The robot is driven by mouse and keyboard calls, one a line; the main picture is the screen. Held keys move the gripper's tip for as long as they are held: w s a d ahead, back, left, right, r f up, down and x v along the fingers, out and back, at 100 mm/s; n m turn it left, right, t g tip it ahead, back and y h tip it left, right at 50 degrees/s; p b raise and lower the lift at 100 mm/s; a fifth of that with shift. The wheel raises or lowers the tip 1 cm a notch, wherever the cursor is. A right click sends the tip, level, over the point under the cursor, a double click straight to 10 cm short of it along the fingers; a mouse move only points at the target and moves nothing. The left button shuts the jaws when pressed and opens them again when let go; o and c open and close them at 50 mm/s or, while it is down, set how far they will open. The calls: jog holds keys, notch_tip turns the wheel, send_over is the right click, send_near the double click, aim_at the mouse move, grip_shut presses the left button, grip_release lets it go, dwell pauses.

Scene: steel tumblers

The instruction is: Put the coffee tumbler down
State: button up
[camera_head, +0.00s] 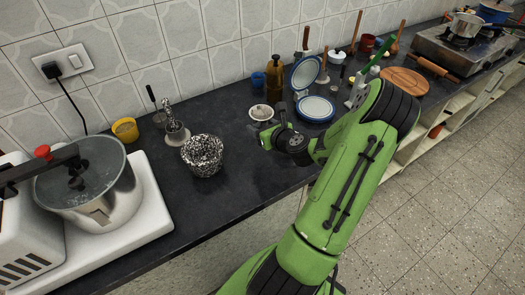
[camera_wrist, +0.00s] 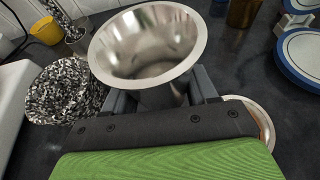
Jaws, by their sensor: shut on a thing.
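The coffee tumbler (camera_wrist: 148,42) is a shiny steel cup with a wide flared rim. In the wrist view its open mouth faces the camera and its narrower lower body is between the two grey fingers of my gripper (camera_wrist: 163,92). My gripper is shut on it. In the head view my gripper (camera_head: 267,134) is over the dark counter (camera_head: 232,198), right of the speckled pot; the tumbler is hard to make out there. Its base is hidden, so I cannot tell whether it touches the counter.
A black-and-white speckled pot (camera_head: 203,156) stands left of my gripper. A small white bowl (camera_head: 261,112), a brown bottle (camera_head: 275,75) and blue-rimmed plates (camera_head: 316,109) are close behind and right. Bare counter lies between the pot and the front edge.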

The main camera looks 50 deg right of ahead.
aim_at(260, 153)
jog(key=f+b, duration=0.1)
jog(key=f, duration=0.2)
jog(key=f+b, duration=0.2)
jog(key=f, duration=0.1)
jog(key=f+b, duration=0.1)
jog(key=f, duration=0.3)
jog(key=shift+w+a, duration=0.1)
jog(key=shift+a, duration=0.15)
jog(key=shift+r, duration=0.2)
jog(key=shift+f, duration=0.15)
jog(key=o, duration=0.9)
jog(key=shift+s+r, duration=0.3)
jog(key=shift+s, duration=0.05)
jog(key=p+v, duration=0.1)
jog(key=v, duration=0.4)
jog(key=p+v, duration=0.2)
jog(key=v, duration=0.3)
jog(key=shift+a+r, duration=0.15)
jog(key=shift+r, duration=0.15)
jog(key=shift+s+a+r+p, duration=0.1)
jog(key=shift+s+r+p, duration=0.05)
jog(key=shift+s+p, duration=0.35)
jog(key=shift+a, duration=0.1)
